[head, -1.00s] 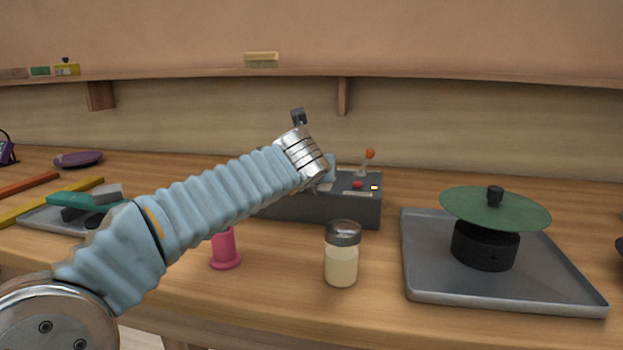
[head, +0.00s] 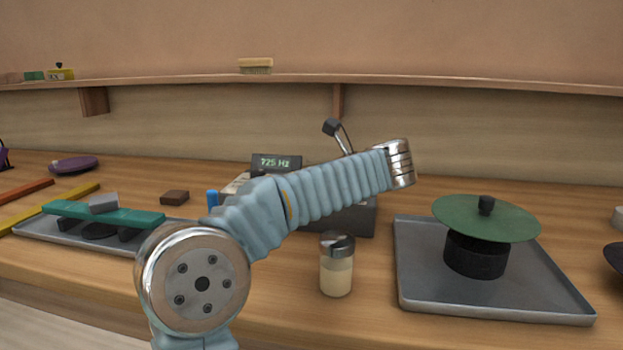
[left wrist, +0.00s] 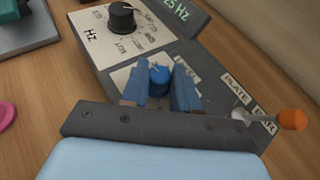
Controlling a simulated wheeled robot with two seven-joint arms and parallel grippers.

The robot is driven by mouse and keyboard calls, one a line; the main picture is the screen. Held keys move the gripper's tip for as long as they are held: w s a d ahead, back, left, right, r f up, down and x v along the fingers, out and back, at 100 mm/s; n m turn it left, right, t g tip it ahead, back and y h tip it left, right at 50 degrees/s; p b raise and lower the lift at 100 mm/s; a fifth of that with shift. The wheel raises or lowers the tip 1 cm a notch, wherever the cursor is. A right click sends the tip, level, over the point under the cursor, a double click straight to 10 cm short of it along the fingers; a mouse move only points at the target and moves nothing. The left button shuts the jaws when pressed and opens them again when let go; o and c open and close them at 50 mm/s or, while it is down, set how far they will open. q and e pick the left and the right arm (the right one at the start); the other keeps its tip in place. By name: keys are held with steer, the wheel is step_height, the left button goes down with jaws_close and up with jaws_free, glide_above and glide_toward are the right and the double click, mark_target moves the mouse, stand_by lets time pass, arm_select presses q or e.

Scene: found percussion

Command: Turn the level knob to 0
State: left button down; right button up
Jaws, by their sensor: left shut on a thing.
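The blue level knob (left wrist: 159,73) sits on a white label plate on the sloped face of the grey control box (left wrist: 95,52). A light pointer mark shows on its top; the scale numbers are mostly hidden or too small to read. My left gripper (left wrist: 171,82) is shut on this knob, one blue finger on each side. In the head view my left arm covers much of the box (head: 345,218), and its gripper and the knob are hidden. The box's green display (head: 276,162) seems to read 725 Hz. My right gripper is in neither view.
A black Hz knob (left wrist: 122,17) and an orange-tipped lever (left wrist: 293,119) flank the gripper. A jar (head: 337,272) stands in front of the box. A metal tray (head: 410,270) with a green disc (head: 470,217) is to the right, a teal bar (head: 130,216) to the left.

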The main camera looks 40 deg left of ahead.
arm_select(q)
steer(key=shift+n+g, duration=0.3)
steer(key=c, duration=0.9)
jaws_free()
steer(key=shift+o, duration=0.2)
steer(key=w+v, duration=0.1)
steer(key=v, duration=1.2)
steer(key=shift+s+d, duration=0.45)
steer(key=shift+r, duration=0.1)
